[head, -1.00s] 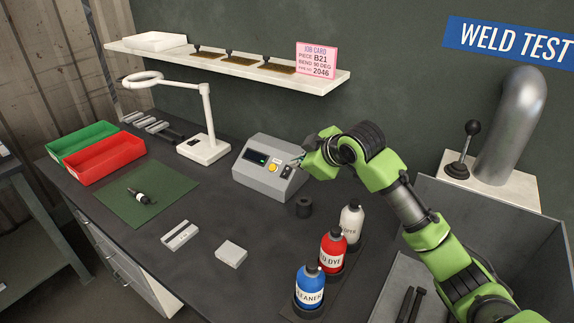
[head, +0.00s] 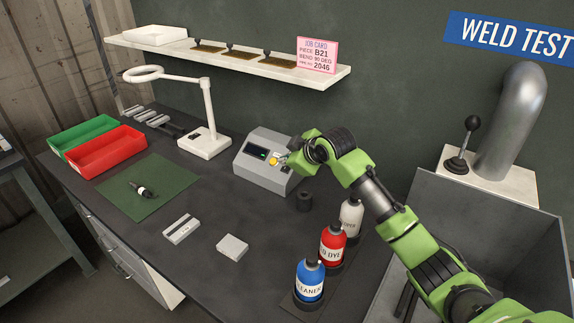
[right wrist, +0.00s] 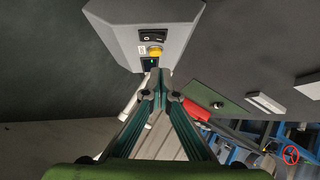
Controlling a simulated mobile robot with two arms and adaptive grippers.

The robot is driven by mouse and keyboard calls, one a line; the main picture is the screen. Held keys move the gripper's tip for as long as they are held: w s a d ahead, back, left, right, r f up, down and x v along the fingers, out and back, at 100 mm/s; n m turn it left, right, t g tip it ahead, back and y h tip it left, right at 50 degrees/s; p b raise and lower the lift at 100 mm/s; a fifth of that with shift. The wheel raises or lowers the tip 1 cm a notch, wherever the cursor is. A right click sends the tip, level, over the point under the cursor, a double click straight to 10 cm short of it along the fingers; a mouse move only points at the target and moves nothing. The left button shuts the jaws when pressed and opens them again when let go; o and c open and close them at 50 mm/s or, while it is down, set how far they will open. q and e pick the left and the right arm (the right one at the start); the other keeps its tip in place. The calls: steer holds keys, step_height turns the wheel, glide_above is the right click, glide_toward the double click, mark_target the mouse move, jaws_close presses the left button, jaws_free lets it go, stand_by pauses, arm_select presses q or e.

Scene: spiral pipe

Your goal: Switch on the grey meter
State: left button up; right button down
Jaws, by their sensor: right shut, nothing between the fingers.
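The grey meter (head: 262,178) stands on the bench near the back wall. Its sloped face carries a small dark display (head: 256,152) and a yellow button (head: 274,160). In the right wrist view the meter (right wrist: 118,35) is at the top, with a black rocker switch (right wrist: 153,38), the yellow button (right wrist: 155,51) and the display (right wrist: 150,64) in a row. My right gripper (head: 284,158) is shut and empty, close to the right part of the meter's face. Its tips (right wrist: 160,73) show just below the display in the wrist view; contact cannot be told. My left gripper is out of view.
A white lamp (head: 205,140) stands left of the meter. A black cylinder (head: 304,201) and blue (head: 310,280), red (head: 332,247) and white (head: 350,216) bottles stand at the front right. Red (head: 106,151) and green trays are at the left.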

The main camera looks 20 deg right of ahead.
mark_target(283, 168)
steer(key=f, duration=0.1)
steer(key=w+f, duration=0.2)
steer(key=shift+w+d+f+p, duration=0.1)
steer(key=shift+d+f+p, duration=0.05)
steer(key=shift+d+p, duration=0.2)
steer(key=shift+w+d+f, duration=0.15)
steer(key=shift+d+f, duration=0.15)
steer(key=shift+f, duration=0.4)
steer(key=shift+f, duration=0.1)
steer(key=shift+f, duration=0.25)
steer(key=shift+r, duration=0.1)
steer(key=shift+r+p, duration=0.75)
steer(key=shift+p, duration=0.2)
